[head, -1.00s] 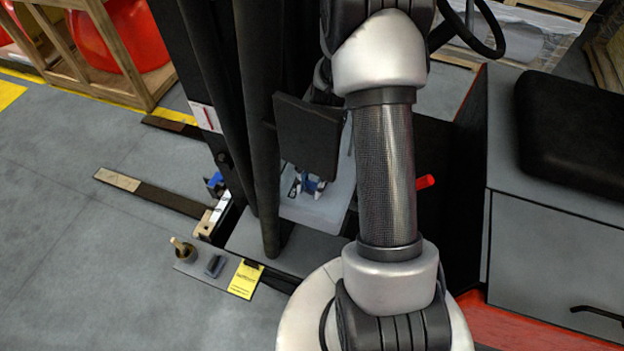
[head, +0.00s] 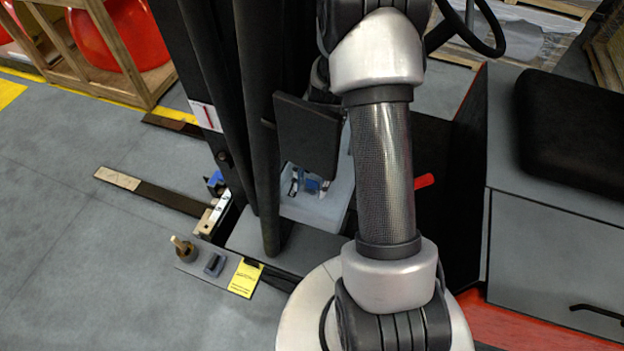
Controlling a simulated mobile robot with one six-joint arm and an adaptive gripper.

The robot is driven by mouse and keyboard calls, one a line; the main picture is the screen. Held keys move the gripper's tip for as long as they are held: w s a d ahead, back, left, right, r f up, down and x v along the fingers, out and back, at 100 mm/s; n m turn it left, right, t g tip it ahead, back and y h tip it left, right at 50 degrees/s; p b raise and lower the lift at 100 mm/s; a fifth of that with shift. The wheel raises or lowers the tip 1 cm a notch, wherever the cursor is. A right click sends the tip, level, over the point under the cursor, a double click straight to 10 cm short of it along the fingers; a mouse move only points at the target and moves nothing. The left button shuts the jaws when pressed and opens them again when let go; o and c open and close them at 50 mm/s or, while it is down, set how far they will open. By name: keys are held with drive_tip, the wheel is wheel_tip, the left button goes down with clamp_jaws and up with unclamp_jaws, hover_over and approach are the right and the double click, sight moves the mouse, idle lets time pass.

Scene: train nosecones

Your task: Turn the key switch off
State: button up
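A small grey panel (head: 200,262) sticks out at the lower left. A short round fitting with a tan, key-like handle (head: 183,247) stands on it and looks like the key switch. It is small, so I cannot read its turned position. My arm crosses the middle of the head view and bends away behind the dark flat panel (head: 307,135). My gripper cannot be made out; its end of the arm is hidden there. A small dark piece pokes out at that panel's left edge, and I cannot tell what it is.
A dark rocker-like part (head: 214,264) and a yellow label (head: 244,278) sit beside the fitting. Black mast posts (head: 262,170) rise between it and my arm. A pale tray (head: 305,208) shows blue and white parts. A steering wheel (head: 487,35) and seat (head: 575,130) are right.

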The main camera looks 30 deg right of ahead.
sight(312, 181)
idle(0.3)
drive_tip(key=shift+w+d+r, duration=0.1)
drive_tip(key=shift+d+r, duration=0.05)
drive_tip(key=shift+r, duration=0.2)
drive_tip(key=v, duration=0.2)
drive_tip(key=shift+w+d+r, duration=0.2)
drive_tip(key=shift+r, duration=0.05)
drive_tip(key=w+d, duration=0.2)
drive_tip(key=d, duration=0.1)
drive_tip(key=w+d, duration=0.2)
drive_tip(key=d, duration=0.1)
drive_tip(key=w+d, duration=0.3)
drive_tip(key=shift+w+f, duration=0.1)
drive_tip(key=shift+f, duration=0.05)
